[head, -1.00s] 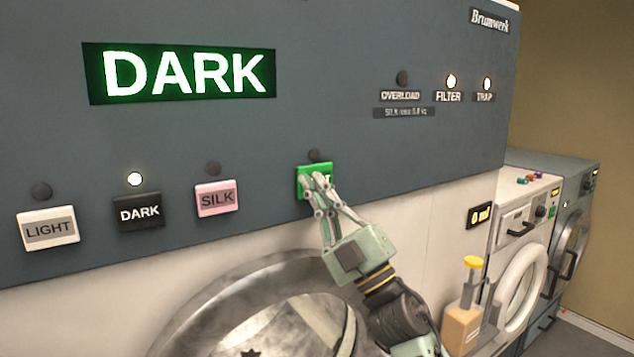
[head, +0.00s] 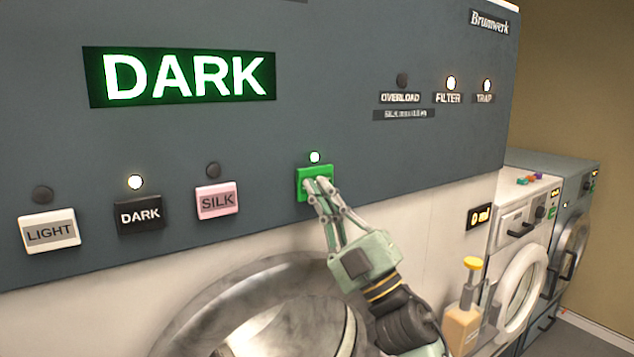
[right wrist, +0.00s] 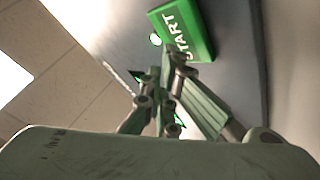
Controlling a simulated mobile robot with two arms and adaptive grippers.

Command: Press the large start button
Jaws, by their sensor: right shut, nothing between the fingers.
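The green start button (head: 315,182) is on the blue-grey panel, right of the program buttons. In the right wrist view the button (right wrist: 186,27) shows its START lettering. My left gripper is not in view.
The display (head: 182,76) reads DARK. The LIGHT (head: 48,231), DARK (head: 140,213) and SILK (head: 217,200) buttons sit to the left; the lamp over DARK is lit. FILTER and TRAP lamps are lit, OVERLOAD is dark. A yellow-topped dispenser (head: 462,320) stands at the lower right.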

